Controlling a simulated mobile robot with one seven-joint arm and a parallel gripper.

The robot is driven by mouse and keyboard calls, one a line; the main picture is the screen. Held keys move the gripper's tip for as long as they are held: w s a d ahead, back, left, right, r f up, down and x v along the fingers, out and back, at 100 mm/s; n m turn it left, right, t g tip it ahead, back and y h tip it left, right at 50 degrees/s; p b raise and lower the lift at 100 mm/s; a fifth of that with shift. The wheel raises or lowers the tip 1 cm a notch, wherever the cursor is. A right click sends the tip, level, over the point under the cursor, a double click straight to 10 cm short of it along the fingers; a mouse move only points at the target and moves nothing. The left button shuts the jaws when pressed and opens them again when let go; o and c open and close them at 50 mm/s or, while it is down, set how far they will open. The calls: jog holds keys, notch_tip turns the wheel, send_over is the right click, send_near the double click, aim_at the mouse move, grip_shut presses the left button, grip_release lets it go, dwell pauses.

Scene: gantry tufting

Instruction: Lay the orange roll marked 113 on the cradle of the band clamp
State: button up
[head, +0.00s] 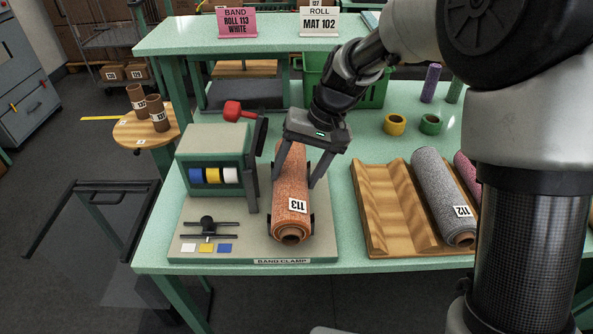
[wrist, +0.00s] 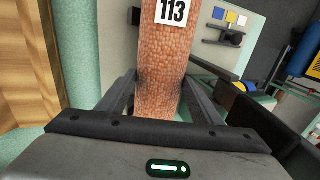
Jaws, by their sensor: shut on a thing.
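The orange roll marked 113 (head: 292,190) is at the band clamp (head: 255,262), lengthwise with its labelled end toward the front. Dark cradle supports show on both sides of its front end, and the roll appears to lie between them. My gripper (head: 297,180) reaches down from above, with one finger on each side of the roll behind the label, shut on it. In the wrist view the roll (wrist: 163,60) runs between the two fingers, its label at the top. The cradle under the roll is mostly hidden, so I cannot tell whether the roll's full weight rests on it.
A wooden tray (head: 375,215) right of the clamp holds a grey roll marked 112 (head: 440,195) and a pink roll, with an empty groove at left. Yellow (head: 395,125) and green tape rings lie behind.

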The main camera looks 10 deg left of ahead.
jog(key=o, duration=1.3)
jog(key=p+v, duration=0.2)
jog(key=v, duration=1.5)
jog(key=shift+d+r, duration=0.15)
jog(key=shift+r, duration=0.1)
